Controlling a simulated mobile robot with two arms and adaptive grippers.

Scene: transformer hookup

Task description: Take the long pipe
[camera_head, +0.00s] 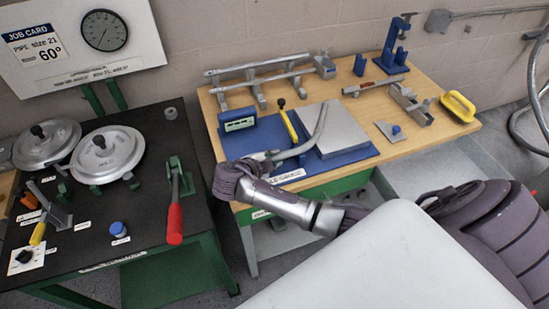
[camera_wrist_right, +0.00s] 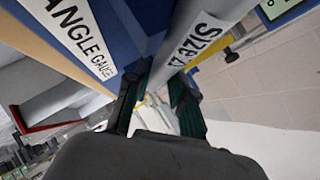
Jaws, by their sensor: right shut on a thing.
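Two straight grey pipes (camera_head: 259,66) lie on a rack at the back left of the wooden bench. A bent grey pipe (camera_head: 312,136) lies over the blue angle gauge plate (camera_head: 346,158), its far end curving up and away. My right gripper (camera_head: 268,158) is at the near left end of the bent pipe and is shut on it. The exact contact is hard to see. My left gripper is not in view.
A grey block (camera_head: 342,128) lies on the blue plate. A yellow-handled tool (camera_head: 290,124) stands close left of the bent pipe. A blue vise (camera_head: 395,50) and a yellow handle (camera_head: 458,106) are farther right. The black bench (camera_head: 140,225) with a red lever (camera_head: 174,222) stands left.

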